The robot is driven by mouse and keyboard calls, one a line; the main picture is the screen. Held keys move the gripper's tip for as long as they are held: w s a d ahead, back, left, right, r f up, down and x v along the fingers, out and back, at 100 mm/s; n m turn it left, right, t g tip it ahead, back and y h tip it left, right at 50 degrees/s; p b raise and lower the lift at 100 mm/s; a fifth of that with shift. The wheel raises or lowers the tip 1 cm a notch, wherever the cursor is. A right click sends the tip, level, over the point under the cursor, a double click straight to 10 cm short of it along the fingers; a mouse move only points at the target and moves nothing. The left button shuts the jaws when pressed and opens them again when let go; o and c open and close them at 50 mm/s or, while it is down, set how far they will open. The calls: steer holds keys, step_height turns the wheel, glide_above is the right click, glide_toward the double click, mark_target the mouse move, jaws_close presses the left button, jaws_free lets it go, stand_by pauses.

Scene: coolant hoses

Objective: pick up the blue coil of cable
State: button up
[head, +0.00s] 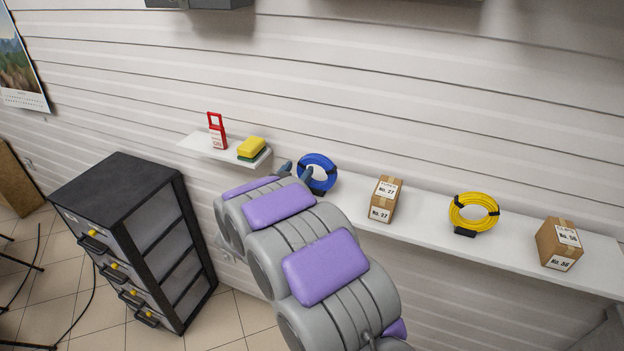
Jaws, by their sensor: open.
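The blue coil of cable (325,161) stands on the white wall shelf, left of the middle of the picture. A black tie or holder shows on its right side and below it. My gripper (296,170) is at the coil's left side, at the far end of my grey and purple arm. Its two dark fingers are apart, one left of the coil and one in front of the coil's lower left part. I cannot tell whether they touch the coil. My arm hides part of the shelf below.
The shelf (430,229) also holds a box marked No. 27 (383,204), a yellow coil (474,222) and a box marked No. 56 (556,246). A small shelf holds a red tag (216,133) and a sponge (251,147). A drawer cabinet (160,225) stands left.

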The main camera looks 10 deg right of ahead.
steer(key=shift+w+d, duration=0.25)
steer(key=shift+d, duration=0.4)
steer(key=shift+w+d, duration=0.25)
steer(key=shift+d, duration=0.35)
steer(key=shift+a, duration=0.75)
steer(key=c, duration=0.5)
steer(key=shift+d, duration=0.1)
steer(key=c, duration=0.3)
steer(key=shift+d, duration=0.45)
jaws_close()
